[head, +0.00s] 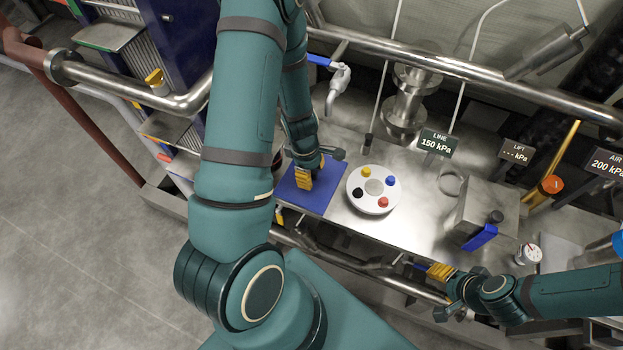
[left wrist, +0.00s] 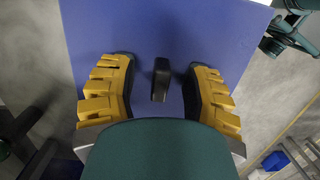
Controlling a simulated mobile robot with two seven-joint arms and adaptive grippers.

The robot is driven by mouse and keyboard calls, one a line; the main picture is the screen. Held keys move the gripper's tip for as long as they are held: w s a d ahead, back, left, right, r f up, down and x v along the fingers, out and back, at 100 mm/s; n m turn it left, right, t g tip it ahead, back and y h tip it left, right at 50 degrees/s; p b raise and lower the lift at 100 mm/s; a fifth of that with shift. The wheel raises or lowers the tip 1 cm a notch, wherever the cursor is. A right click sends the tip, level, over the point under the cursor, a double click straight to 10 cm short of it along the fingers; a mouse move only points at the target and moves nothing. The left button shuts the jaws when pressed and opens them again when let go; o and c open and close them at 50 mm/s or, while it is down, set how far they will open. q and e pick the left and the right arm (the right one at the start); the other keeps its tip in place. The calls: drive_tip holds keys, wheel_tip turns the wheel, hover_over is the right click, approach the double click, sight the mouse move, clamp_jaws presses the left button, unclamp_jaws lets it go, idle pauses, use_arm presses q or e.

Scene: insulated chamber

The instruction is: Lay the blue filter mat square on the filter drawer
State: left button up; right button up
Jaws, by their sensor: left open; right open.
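The blue filter mat (head: 325,193) lies at the left end of the steel bench in the head view. It fills much of the left wrist view (left wrist: 150,28), with a dark upright tab (left wrist: 161,80) on it. My left gripper (head: 306,178) is over the mat, its yellow fingers apart. In the left wrist view the fingers (left wrist: 160,95) stand on either side of the tab, with gaps. My right gripper (head: 440,272) is at the bench's front edge, away from the mat. I cannot make out the filter drawer separately; the mat or my arm may hide it.
A white round plate (head: 374,187) with several coloured knobs is just right of the mat. A steel box (head: 487,212) with a blue handle stands further right. Steel rails (head: 440,62) run behind the bench. Bare bench top lies between plate and box.

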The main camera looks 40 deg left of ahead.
use_arm(q)
drive_tip(key=shift+c, duration=0.4)
clamp_jaws()
